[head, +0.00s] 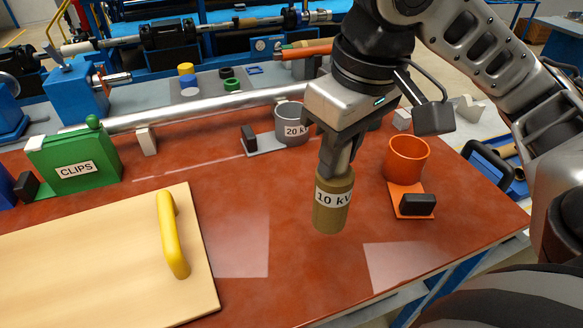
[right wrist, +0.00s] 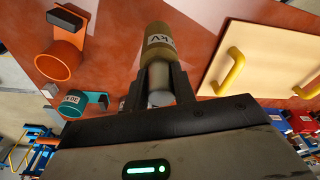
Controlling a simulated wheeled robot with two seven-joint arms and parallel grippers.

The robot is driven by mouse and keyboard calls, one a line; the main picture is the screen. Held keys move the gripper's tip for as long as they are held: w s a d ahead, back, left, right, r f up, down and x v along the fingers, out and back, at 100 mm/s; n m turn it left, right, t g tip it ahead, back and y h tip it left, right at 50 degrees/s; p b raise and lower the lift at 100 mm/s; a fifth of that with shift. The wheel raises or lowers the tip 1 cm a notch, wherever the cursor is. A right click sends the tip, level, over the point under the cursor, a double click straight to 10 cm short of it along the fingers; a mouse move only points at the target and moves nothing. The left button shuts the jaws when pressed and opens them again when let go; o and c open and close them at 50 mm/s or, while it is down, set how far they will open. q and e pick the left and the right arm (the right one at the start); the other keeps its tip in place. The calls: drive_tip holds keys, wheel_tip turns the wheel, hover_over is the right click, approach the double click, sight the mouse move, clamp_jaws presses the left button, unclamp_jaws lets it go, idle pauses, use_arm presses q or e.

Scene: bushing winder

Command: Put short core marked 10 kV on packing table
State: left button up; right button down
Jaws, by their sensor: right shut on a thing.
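The short core marked 10 kV (head: 332,208) is a tan-brown cylinder with a white label. My right gripper (head: 336,172) is shut on its upper end and holds it upright, over the red-brown table top (head: 310,268). I cannot tell exactly how high it is above the surface. In the right wrist view the core (right wrist: 154,62) sits between the two fingers of the gripper (right wrist: 164,84). My left gripper is not in view.
A grey cup marked 20 kV (head: 291,122) and an orange cup (head: 406,158) with a black-handled base stand behind. A green CLIPS box (head: 75,165) is at left. A wooden board (head: 95,260) with a yellow handle (head: 172,235) lies front left. Pale rectangles (head: 402,266) mark the table.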

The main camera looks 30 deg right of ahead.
use_arm(q)
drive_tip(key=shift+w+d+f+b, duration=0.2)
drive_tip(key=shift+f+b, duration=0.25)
drive_tip(key=shift+b, duration=0.45)
use_arm(e)
drive_tip(key=w+a+f, duration=0.1)
drive_tip(key=w+f, duration=0.7)
drive_tip(key=f, duration=0.2)
drive_tip(key=shift+a+f, duration=0.15)
drive_tip(key=shift+f, duration=0.05)
drive_tip(key=shift+s+f, duration=0.1)
drive_tip(key=shift+f, duration=0.1)
drive_tip(key=c, duration=1.1)
unclamp_jaws()
drive_tip(key=shift+c, duration=0.2)
